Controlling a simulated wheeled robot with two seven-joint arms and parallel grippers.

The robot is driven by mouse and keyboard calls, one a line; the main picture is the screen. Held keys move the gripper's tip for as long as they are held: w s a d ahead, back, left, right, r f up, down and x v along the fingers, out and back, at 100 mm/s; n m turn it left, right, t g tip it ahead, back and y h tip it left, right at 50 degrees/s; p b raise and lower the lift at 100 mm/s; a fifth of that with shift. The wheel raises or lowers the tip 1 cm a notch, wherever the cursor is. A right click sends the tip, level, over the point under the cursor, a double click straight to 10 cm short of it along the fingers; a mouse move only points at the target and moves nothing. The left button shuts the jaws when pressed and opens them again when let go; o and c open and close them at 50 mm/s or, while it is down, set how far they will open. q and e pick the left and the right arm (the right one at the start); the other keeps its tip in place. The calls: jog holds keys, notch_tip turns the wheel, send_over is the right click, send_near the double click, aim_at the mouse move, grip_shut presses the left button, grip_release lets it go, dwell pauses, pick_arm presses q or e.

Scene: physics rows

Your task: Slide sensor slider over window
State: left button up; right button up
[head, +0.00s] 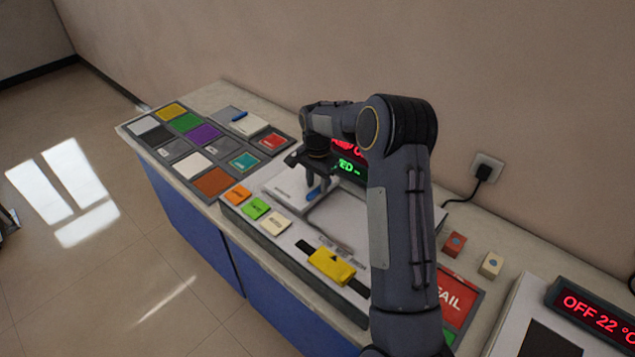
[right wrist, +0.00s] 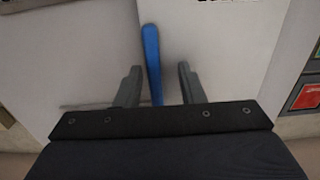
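A yellow slider block (head: 331,266) with a dark arrow mark sits on a black track (head: 356,286) along the front of the grey-white device, in the head view. I cannot make out a window for certain. My right gripper (head: 316,192) is over the device's pale top, behind and left of the yellow slider, apart from it. In the right wrist view the gripper (right wrist: 157,85) is open, its fingers on either side of a narrow blue bar (right wrist: 152,60), with gaps at both sides. The blue bar (head: 314,192) also shows in the head view. My left gripper is out of view.
Orange, green and cream square tiles (head: 256,208) lie left of the slider. A panel of coloured squares (head: 190,150) is at the far left. A red FAIL sign (head: 455,297) and small red and cream blocks (head: 491,265) are at right. My right arm hides part of the device.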

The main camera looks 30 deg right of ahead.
notch_tip(320, 180, up, 7)
jog(key=shift+r+b, duration=0.2)
jog(key=shift+b, duration=0.4)
jog(key=shift+r, duration=0.2)
jog(key=shift+s+a+r, duration=0.1)
jog(key=shift+s+r, duration=0.15)
jog(key=shift+r, duration=0.05)
jog(key=s+a+r+n+t+y, duration=0.1)
jog(key=s+a+r+n, duration=0.25)
jog(key=s, duration=0.35)
jog(key=s+a+r+n+t+y, duration=0.1)
jog(key=s+a+r+n+t, duration=0.2)
jog(key=s, duration=0.5)
jog(key=s+a+r+n+y, duration=0.1)
jog(key=s+a+r+n, duration=0.2)
jog(key=s+a, duration=0.3)
jog(key=s+a+f+n, duration=0.2)
jog(key=s, duration=0.3)
jog(key=s+a+f+n+t, duration=0.1)
jog(key=s+a+f, duration=0.1)
jog(key=s, duration=0.4)
jog(key=shift+a+f+n+t+y, duration=0.2)
jog(key=shift+f+n+t+y, duration=0.15)
jog(key=shift+f, duration=0.2)
